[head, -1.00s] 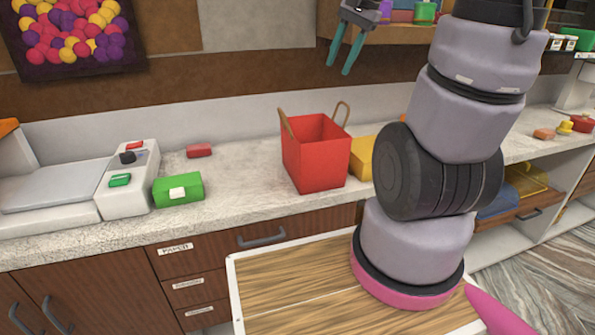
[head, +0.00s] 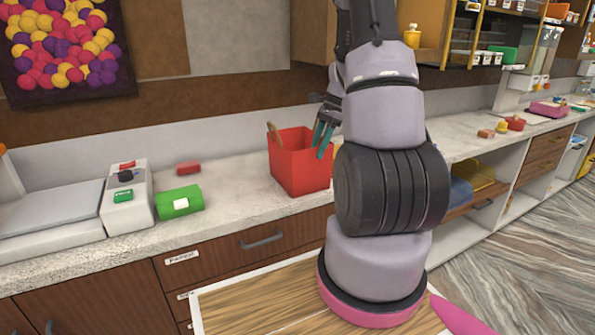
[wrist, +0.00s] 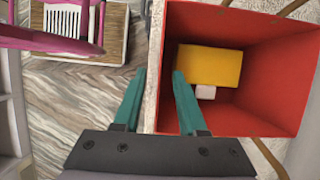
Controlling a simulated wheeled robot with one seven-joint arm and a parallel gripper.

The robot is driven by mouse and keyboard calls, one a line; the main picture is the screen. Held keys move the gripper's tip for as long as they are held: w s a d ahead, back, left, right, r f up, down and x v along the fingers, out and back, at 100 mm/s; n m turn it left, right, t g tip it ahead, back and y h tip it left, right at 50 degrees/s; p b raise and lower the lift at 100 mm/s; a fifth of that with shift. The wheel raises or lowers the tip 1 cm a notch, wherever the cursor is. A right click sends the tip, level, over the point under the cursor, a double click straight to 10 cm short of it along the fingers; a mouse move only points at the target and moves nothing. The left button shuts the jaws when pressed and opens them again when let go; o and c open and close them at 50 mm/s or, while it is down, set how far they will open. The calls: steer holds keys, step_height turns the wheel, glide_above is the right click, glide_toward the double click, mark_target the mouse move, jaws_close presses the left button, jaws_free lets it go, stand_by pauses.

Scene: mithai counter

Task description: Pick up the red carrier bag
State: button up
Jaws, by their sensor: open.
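The red carrier bag (head: 292,172) stands upright and open on the counter, with tan handles on its rim. My gripper (head: 323,138) is open, its teal fingers pointing down at the bag's right side. In the wrist view, my gripper (wrist: 159,92) has the near rim of the red bag (wrist: 230,22) between its fingers. One finger is over the bag's opening and the other is outside it. A yellow box (wrist: 209,65) with a pale label shows inside the bag. Whether the fingers touch the wall, I cannot tell.
A green box (head: 178,201) and a small red block (head: 188,168) lie left of the bag, beside a scale (head: 128,200). My arm hides the counter just right of the bag. Wooden drawers are below; a shelf (head: 425,50) hangs above right.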

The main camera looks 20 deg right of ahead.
mark_target(311, 162)
steer(key=shift+x, duration=3.1)
steer(key=shift+a, duration=0.2)
jaws_close()
steer(key=shift+s, duration=0.1)
